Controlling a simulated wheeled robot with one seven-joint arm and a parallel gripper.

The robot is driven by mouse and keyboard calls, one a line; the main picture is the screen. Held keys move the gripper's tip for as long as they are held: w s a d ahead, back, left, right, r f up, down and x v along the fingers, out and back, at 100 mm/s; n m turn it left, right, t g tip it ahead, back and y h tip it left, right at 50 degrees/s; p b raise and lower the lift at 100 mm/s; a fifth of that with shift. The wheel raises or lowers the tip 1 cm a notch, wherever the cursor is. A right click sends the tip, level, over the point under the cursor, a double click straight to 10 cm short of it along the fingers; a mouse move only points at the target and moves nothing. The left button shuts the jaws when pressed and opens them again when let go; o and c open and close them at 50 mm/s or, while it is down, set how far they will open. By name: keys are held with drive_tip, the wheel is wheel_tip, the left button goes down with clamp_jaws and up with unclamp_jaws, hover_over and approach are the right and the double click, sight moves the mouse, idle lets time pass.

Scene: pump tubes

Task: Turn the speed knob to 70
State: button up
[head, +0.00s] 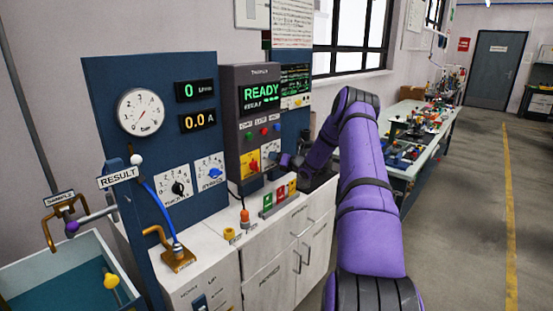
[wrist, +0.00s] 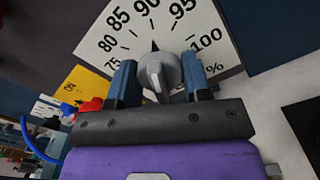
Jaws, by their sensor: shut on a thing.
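The speed knob (wrist: 158,74) is a grey round knob on a white percent dial (wrist: 205,40) in the wrist view. Its dark pointer tip appears to point close to the 90 mark; labels from 75 to 100 show. The lower numbers, including 70, are out of view or hidden. My gripper (wrist: 158,85) is shut on the knob, with one blue finger on each side. In the head view my gripper (head: 284,160) is at the dial (head: 270,147) on the front of the grey control cabinet, and it hides the knob there.
A red switch on a yellow plate (head: 253,161) sits just left of the dial; the red handle (wrist: 90,106) is close to my left finger. The cabinet display (head: 261,93) reads READY.

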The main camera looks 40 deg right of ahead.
drive_tip(key=shift+n, duration=0.3)
drive_tip(key=n, duration=1.1)
drive_tip(key=shift+n, duration=0.3)
drive_tip(key=n, duration=1.1)
drive_tip(key=shift+n, duration=0.4)
drive_tip(key=o, duration=0.9)
